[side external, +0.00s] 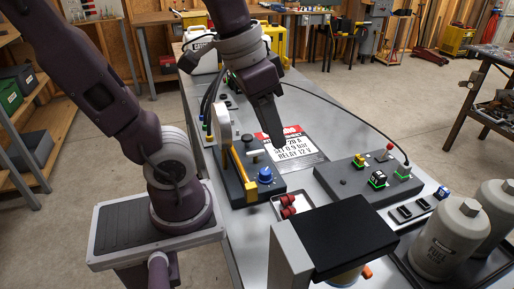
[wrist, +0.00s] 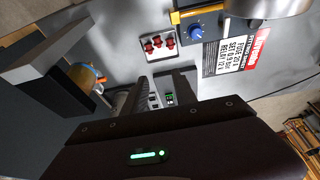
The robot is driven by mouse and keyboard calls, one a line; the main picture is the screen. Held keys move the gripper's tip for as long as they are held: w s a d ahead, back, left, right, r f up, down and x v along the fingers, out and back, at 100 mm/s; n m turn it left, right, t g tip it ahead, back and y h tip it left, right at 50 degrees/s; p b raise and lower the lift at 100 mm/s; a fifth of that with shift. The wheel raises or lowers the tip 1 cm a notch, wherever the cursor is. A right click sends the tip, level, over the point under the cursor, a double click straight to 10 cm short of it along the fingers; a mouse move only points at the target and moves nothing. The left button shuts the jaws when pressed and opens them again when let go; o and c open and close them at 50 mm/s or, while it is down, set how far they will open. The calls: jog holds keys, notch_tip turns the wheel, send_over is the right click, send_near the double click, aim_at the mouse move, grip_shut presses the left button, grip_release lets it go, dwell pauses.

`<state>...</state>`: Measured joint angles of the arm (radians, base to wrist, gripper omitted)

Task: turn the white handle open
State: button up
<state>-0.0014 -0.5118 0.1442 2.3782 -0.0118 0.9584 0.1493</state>
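A small white handle (side external: 254,153) shows on the dark control box, behind the blue knob (side external: 265,174) in the side external view. A taller pale lever-like piece with a yellow bar (side external: 238,172) stands at the box's left edge. My gripper (side external: 269,146) points down above the bench, close to the box and apart from the handle as far as I can tell. The blue knob (wrist: 196,32) shows there; the white handle is not clear.
A grey panel with buttons (side external: 365,178) stands to the right. Red-topped parts (side external: 288,205) and a black-topped box (side external: 335,238) are nearer. Large grey canisters (side external: 442,238) stand at front right.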

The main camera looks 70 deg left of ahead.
jog(key=w+a+f+g, duration=0.4)
jog(key=w+a, duration=0.2)
jog(key=a, duration=0.2)
jog(key=g, duration=0.4)
send_near(256, 151)
jog(key=d, duration=0.1)
jog(key=x, duration=0.7)
jog(key=shift+s+a+f, duration=0.1)
jog(key=shift+a+f, duration=0.15)
jog(key=shift+a, duration=0.15)
jog(key=shift+s+f, duration=0.1)
jog(key=shift+f, duration=0.15)
grip_shut()
